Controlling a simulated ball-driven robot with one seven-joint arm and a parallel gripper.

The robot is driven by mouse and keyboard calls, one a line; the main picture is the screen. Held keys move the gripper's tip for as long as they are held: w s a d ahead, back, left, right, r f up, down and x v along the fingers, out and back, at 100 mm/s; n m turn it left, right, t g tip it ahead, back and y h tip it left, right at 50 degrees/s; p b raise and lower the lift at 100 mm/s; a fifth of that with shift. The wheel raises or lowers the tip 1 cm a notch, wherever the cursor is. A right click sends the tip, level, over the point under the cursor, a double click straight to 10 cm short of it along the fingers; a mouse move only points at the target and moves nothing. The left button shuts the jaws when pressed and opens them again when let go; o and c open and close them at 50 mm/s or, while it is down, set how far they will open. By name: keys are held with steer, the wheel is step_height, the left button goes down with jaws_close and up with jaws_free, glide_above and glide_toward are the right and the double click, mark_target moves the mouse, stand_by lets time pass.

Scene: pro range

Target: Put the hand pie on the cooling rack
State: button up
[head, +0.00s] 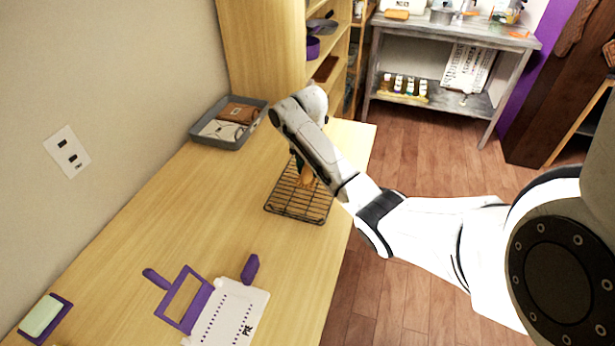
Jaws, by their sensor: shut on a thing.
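The cooling rack (298,207) is a dark wire grid lying on the wooden counter, near its right edge. My gripper (299,164) points down over the rack's far part and is largely hidden by my arm. It is shut on the hand pie (306,179), a small golden-brown piece showing just below the arm. The pie is over the rack; I cannot tell whether it touches the wires.
A grey tray (226,141) with a brown packet and a white item stands at the back left. A purple-handled tool (185,299), a purple object (250,268) and a white board (228,314) lie in front. The counter between is clear.

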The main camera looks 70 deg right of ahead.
steer(key=shift+w+d+f, duration=0.1)
steer(key=shift+w+f, duration=0.1)
steer(key=shift+f, duration=1.65)
steer(key=shift+f, duration=0.15)
steer(key=o, duration=1.1)
step_height(320, 180, up, 11)
steer(key=shift+r+p, duration=0.1)
steer(key=shift+p, duration=0.3)
steer(key=shift+r+p, duration=0.55)
steer(key=shift+r, duration=0.05)
